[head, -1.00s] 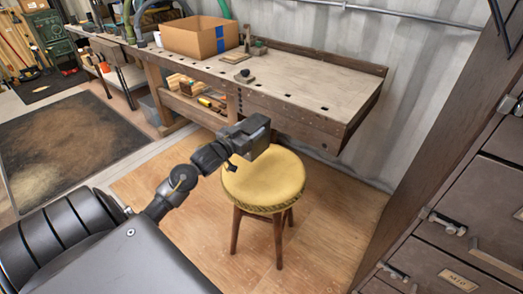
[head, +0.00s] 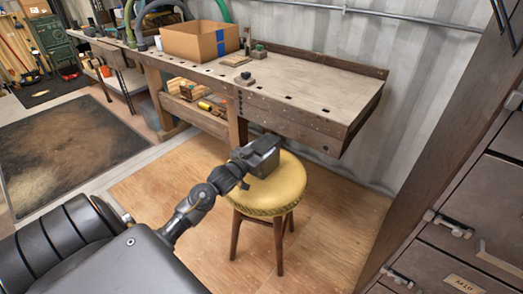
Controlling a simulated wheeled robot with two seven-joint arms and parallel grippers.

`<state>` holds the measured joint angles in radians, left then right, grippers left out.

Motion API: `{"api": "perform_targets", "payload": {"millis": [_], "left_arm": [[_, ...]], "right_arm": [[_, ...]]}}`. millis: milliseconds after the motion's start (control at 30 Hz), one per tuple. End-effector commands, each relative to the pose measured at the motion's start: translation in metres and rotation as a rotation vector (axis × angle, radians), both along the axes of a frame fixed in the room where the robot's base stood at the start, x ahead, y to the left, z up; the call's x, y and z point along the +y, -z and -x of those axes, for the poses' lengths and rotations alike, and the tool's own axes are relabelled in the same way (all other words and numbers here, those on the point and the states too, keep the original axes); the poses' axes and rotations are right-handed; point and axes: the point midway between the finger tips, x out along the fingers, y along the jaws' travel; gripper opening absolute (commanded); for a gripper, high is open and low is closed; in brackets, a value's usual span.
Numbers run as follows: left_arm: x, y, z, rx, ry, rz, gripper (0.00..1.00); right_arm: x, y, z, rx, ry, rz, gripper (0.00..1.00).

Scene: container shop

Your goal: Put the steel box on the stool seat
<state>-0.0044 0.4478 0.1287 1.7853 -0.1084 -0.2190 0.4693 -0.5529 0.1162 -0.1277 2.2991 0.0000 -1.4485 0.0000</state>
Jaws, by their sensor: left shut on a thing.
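The stool seat (head: 283,193) is a round yellow cushion on dark wooden legs, standing in front of the workbench. My left gripper (head: 263,157) is above the back left part of the seat, pointing away from me. It is shut on the steel box, which I cannot tell apart clearly from the dark grey gripper body around it. Whether the box touches the seat cannot be told. The front and right of the seat are bare. My right gripper is not in view.
A wooden workbench (head: 310,85) stands just behind the stool, its front edge close to my left gripper. A cardboard box (head: 200,40) and small tools are on it. Drawers (head: 455,245) stand at the right. The wooden floor around the stool is clear.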

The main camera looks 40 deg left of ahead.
Motion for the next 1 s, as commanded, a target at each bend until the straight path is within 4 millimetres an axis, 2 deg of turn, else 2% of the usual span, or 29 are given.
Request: {"api": "perform_targets", "payload": {"millis": [167,200,367,667,733,867,1000], "left_arm": [[0.000,-0.001,0.000,-0.004,0.000,0.000,0.18],[0.000,0.001,0.000,0.000,0.000,0.001,0.60],[0.000,0.001,0.000,0.000,0.001,0.001,0.81],[0.000,-0.001,0.000,0.000,0.001,0.000,0.81],[0.000,0.000,0.005,0.002,0.001,0.001,0.81],[-0.001,0.000,0.024,0.003,0.001,0.001,0.81],[-0.002,0.000,0.055,0.003,0.002,0.001,0.81]], "right_arm": [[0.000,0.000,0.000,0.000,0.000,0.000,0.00],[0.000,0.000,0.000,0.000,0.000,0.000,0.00],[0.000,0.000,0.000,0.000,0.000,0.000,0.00],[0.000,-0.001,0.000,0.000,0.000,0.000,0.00],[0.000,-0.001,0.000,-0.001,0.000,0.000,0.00],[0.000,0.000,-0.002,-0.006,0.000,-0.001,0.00],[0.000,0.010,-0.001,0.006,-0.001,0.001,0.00]]}}
